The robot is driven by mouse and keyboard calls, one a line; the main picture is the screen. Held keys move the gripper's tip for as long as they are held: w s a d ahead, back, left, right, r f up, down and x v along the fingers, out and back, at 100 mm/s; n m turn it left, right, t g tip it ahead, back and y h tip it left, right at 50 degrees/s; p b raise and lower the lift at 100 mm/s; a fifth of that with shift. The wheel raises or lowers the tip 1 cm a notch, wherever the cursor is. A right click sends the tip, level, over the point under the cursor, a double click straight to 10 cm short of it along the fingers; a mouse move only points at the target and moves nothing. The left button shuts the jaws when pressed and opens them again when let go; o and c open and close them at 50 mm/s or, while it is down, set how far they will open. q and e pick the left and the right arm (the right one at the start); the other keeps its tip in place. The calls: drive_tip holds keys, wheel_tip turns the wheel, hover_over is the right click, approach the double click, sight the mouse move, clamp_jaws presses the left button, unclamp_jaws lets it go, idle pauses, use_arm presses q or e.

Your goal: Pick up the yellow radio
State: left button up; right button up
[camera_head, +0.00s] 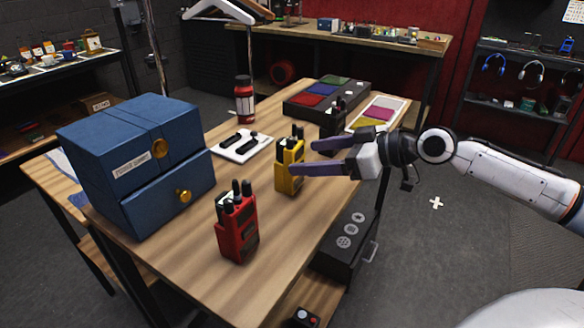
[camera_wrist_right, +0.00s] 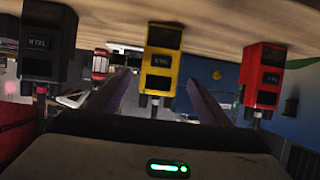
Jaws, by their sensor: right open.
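The yellow radio (camera_head: 289,167) stands upright near the right edge of the wooden table in the head view. My right gripper (camera_head: 304,157) is open, with its two purple fingers pointing left at the radio from the right. In the right wrist view the yellow radio (camera_wrist_right: 160,68) appears upside down, centred between and beyond the fingers (camera_wrist_right: 155,88). I cannot tell from these views whether the fingertips reach alongside it. My left gripper does not show.
A red radio (camera_head: 236,226) stands nearer and to the left. A black radio (camera_head: 333,119) stands behind the gripper.

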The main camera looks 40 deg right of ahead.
sight(300, 157)
drive_tip(key=shift+w+a+f+b, duration=0.25)
drive_tip(key=shift+w+f+b, duration=0.05)
drive_tip(key=shift+w, duration=0.2)
drive_tip(key=shift+b+x, duration=0.75)
drive_tip(key=shift+x, duration=0.05)
drive_tip(key=shift+w+f+b, duration=0.2)
drive_tip(key=shift+w+b, duration=0.1)
drive_tip(key=shift+b, duration=0.1)
drive_tip(key=shift+w+r, duration=0.15)
drive_tip(key=shift+w, duration=0.25)
drive_tip(key=shift+w+a+f, duration=0.4)
drive_tip(key=shift+w+a, duration=0.05)
drive_tip(key=shift+w, duration=0.05)
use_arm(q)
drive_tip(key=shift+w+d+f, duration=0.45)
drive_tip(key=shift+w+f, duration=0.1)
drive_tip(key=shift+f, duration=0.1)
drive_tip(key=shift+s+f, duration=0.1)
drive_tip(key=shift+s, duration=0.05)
